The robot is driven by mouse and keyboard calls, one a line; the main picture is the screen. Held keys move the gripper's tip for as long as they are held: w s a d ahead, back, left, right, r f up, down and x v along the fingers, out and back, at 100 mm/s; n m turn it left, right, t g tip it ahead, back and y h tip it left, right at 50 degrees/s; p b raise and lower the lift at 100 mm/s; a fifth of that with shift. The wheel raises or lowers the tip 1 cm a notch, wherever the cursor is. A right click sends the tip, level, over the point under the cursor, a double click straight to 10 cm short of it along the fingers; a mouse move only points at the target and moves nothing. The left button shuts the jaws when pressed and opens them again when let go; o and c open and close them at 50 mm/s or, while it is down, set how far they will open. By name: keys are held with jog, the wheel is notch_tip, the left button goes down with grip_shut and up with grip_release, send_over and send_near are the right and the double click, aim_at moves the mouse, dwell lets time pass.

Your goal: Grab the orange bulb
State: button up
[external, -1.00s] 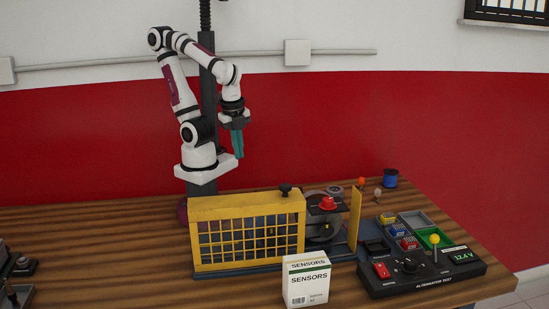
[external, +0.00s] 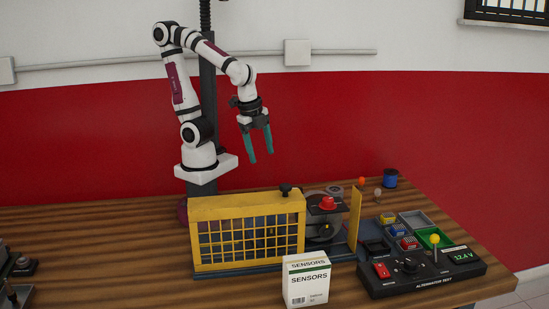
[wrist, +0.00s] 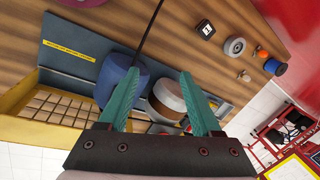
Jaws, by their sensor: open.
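The orange bulb (external: 361,182) stands at the back right of the bench, just behind the yellow upright panel's top edge. It appears as a small orange shape in the wrist view (wrist: 262,54), at the upper right near a blue spool. My gripper (external: 262,156) is open and empty, fingers pointing down, well above the bench and to the left of the bulb. In the wrist view my two teal fingers (wrist: 158,73) are spread apart, with engine trainer parts below and beyond them.
A yellow mesh guard (external: 247,232) and a red-knobbed unit (external: 327,203) stand between my arm and the bench front. The alternator tester (external: 421,275) and a sensors box (external: 307,283) are in front.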

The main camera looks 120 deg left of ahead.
jog(key=w+a+n+t+y, duration=0.1)
jog(key=w+a+n+t, duration=0.1)
jog(key=w+a, duration=0.6)
jog(key=n+t+y, duration=0.2)
jog(key=n+t, duration=0.1)
jog(key=t, duration=0.5)
send_over(360, 179)
jog(key=s, duration=0.2)
notch_tip(360, 179, down, 13)
notch_tip(360, 179, down, 6)
jog(key=shift+d+f, duration=0.15)
jog(key=shift+f, duration=0.05)
jog(key=x, duration=0.2)
jog(key=shift+w+f, duration=0.15)
jog(key=shift+f, duration=0.25)
jog(key=shift+w+a+f, duration=0.1)
jog(key=shift+w+a, duration=0.1)
grip_shut()
